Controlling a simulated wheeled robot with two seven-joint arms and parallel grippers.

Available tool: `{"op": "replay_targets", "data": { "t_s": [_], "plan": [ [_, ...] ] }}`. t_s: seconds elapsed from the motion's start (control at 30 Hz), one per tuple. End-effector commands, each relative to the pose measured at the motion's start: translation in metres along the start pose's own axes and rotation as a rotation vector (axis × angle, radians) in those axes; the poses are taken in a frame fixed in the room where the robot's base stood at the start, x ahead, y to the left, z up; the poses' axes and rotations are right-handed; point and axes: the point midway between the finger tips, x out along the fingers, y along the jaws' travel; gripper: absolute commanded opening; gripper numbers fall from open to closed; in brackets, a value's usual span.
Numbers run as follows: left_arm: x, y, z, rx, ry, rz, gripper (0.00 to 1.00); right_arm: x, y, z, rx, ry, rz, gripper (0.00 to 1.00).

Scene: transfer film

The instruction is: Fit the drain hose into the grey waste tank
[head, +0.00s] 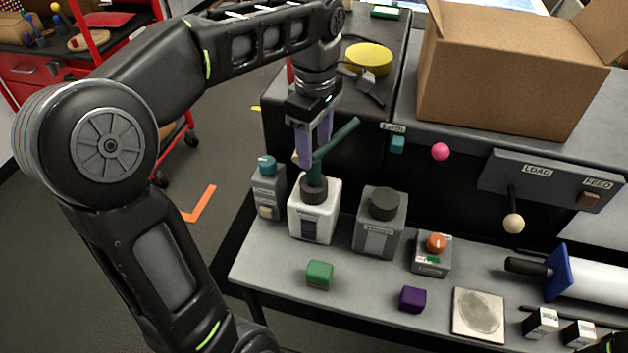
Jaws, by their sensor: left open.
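The green drain hose (335,139) rises from the dark cap of a white tank (325,223) and bends up to the right, its free end in the air. Its lower end appears to be at that cap. The grey waste tank (397,232) stands upright just to the right, with a dark round cap (383,204) on top. My left gripper (314,158) points down above the white tank, open, its fingers beside the hose's lower part. I cannot tell whether they touch it. My right gripper is not visible.
A green block (319,275), a purple block (412,299) and an orange-knobbed box (432,262) sit in front. A dark machine with a lever (513,222) stands behind.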

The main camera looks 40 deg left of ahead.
Motion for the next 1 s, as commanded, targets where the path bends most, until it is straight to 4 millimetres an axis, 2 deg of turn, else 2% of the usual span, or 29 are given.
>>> {"op": "replay_targets", "data": {
  "t_s": [0.37,0.47,0.73,1.0],
  "plan": [
    [0.003,0.0,0.0,0.0,0.0,-0.001,0.52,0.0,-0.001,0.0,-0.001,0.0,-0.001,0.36],
    [0.011,-0.001,0.0,0.0,0.0,-0.003,0.52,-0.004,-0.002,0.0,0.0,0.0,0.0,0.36],
    [0.048,-0.002,0.0,0.0,0.001,-0.002,0.52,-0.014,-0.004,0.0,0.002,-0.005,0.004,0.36],
    [0.054,-0.001,0.0,0.0,0.0,0.0,0.52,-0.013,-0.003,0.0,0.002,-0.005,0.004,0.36]
  ]
}}
